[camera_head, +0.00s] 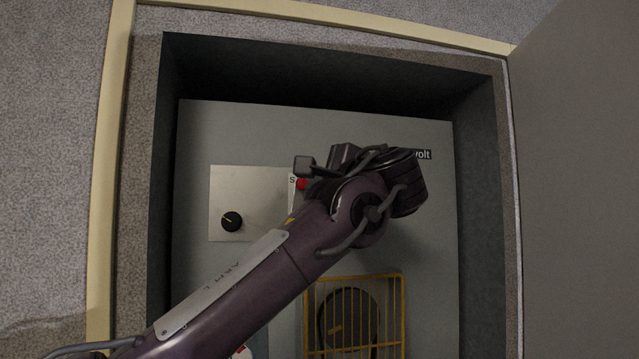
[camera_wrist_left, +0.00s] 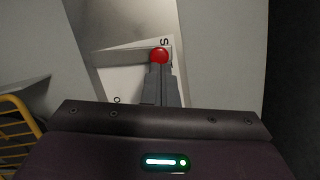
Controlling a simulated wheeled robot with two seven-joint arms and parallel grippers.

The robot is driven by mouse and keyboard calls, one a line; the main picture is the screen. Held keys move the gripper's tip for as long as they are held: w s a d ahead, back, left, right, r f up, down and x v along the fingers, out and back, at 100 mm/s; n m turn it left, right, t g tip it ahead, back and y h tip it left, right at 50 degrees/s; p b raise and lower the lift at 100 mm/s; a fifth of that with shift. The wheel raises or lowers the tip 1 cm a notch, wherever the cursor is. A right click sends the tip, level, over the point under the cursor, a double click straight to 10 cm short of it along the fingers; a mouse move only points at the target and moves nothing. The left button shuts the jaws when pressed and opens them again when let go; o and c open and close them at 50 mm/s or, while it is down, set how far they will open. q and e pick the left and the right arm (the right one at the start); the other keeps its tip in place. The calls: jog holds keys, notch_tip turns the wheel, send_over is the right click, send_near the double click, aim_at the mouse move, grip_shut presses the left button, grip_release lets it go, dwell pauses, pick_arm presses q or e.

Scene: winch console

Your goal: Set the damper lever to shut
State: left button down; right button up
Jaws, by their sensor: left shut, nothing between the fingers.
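The damper lever shows by its red ball knob (camera_head: 302,184), beside the "S" on its white label plate (camera_head: 292,182). In the left wrist view the red knob (camera_wrist_left: 159,56) lies just below the "S", and an "O" shows at the lower left of the plate (camera_wrist_left: 122,80). A grey bar runs left from the knob; I cannot tell for sure that it is the lever's arm. My left gripper (camera_head: 306,166) is shut and empty. Its fingertips (camera_wrist_left: 160,72) are at the knob; whether they touch it is unclear. My arm hides part of the plate. My right gripper is out of view.
A plate with a black rotary knob (camera_head: 232,221) is left of the lever. A yellow wire guard (camera_head: 403,318) covers a round dark dial below. A "volt" label (camera_head: 423,154) is partly hidden. The recess walls (camera_head: 484,200) and an open door panel (camera_head: 580,180) bound the right side.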

pick_arm(q)
jog(key=s+d+m+t+h+p, duration=0.2)
jog(key=s+d+h, duration=0.4)
jog(key=h, duration=0.1)
jog(key=s+a+r+h+p, duration=0.1)
jog(key=s+a+h+p, duration=0.1)
jog(key=a+h, duration=0.1)
jog(key=w+r+p, duration=0.1)
jog(key=w+p, duration=0.6)
jog(key=w, duration=0.3)
jog(key=shift+n+t, duration=0.4)
jog(key=a, duration=0.1)
jog(key=s+a+p, duration=0.1)
jog(key=a+f, duration=0.1)
jog(key=shift+s+a+p, duration=0.2)
jog(key=shift+a+p, duration=0.15)
jog(key=shift+d, duration=0.1)
